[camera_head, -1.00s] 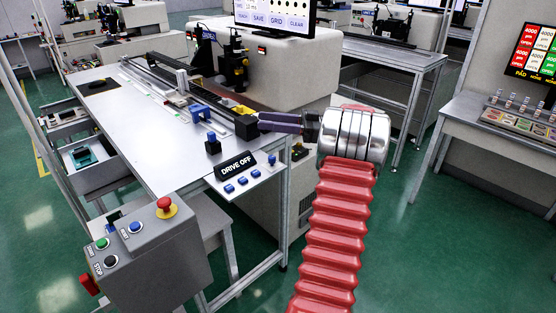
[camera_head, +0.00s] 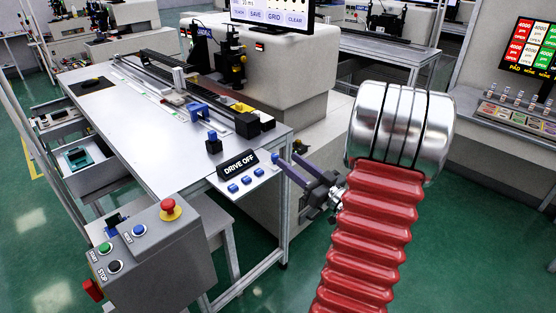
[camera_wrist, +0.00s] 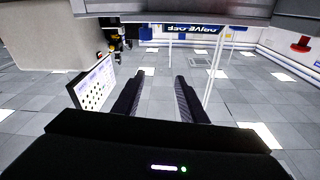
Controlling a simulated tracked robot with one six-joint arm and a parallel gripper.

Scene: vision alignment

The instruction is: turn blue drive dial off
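The blue drive dial (camera_head: 275,158) stands at the right end of a small grey panel on the table's near corner, beside a black sign (camera_head: 238,164) reading DRIVE OFF. I cannot make out which way the dial is turned. My gripper (camera_head: 286,158) is open, its two dark fingers pointing left towards the dial. One fingertip looks close to the dial; I cannot tell whether it touches. In the wrist view my gripper (camera_wrist: 160,78) has its fingers apart with nothing between them. The sign (camera_wrist: 197,28) appears upside down there, above and beyond the fingers.
Several blue buttons (camera_head: 246,180) lie in front of the sign. A grey control box (camera_head: 160,255) with a red mushroom button (camera_head: 170,207) stands at the front left. A machine with a monitor (camera_head: 273,14) is behind the table. Open floor lies right of the table.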

